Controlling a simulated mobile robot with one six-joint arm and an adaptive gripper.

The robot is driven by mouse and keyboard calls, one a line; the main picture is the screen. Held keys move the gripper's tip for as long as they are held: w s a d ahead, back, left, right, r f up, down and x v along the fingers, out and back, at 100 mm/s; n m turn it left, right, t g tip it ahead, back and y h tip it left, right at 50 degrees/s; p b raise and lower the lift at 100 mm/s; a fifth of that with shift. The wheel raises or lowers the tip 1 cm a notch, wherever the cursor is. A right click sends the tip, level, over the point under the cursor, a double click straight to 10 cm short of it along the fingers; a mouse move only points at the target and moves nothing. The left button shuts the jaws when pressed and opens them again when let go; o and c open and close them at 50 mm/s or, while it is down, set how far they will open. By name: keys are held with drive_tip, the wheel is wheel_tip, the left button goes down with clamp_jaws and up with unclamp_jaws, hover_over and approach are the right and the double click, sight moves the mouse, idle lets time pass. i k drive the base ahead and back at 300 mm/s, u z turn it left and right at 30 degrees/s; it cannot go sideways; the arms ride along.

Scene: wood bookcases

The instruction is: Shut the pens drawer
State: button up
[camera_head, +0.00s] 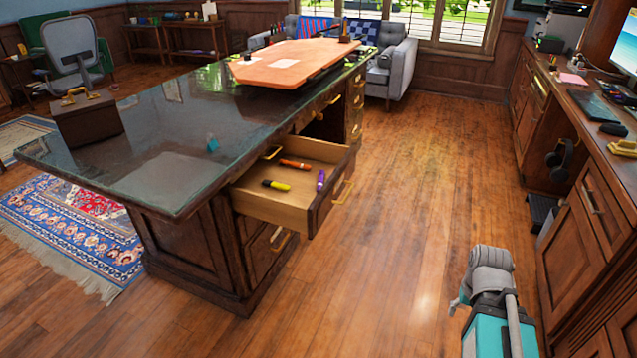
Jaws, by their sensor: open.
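The pens drawer (327,202) is pulled out from the right side of the dark wooden desk (185,235). Its light wood inside shows, and its front has a brass handle (343,193) facing right. A yellow marker (276,185), an orange marker (295,164) and a purple marker (321,180) lie in it. Part of my arm, grey and teal, shows at the lower right, apart from the drawer with floor between them. I cannot make out my gripper in this view.
Bare wood floor (415,180) runs between the desk and the cabinets (590,215) on the right. A grey sofa (393,68) stands at the back.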

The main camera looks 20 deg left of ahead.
sight(305, 210)
drive_tip(key=u, duration=0.4)
drive_tip(key=i, duration=0.65)
drive_tip(key=u, duration=0.4)
drive_tip(key=k, duration=0.6)
drive_tip(key=u, duration=0.1)
drive_tip(key=i, duration=0.6)
drive_tip(key=z, duration=0.15)
drive_tip(key=k, duration=0.3)
drive_tip(key=u, duration=0.05)
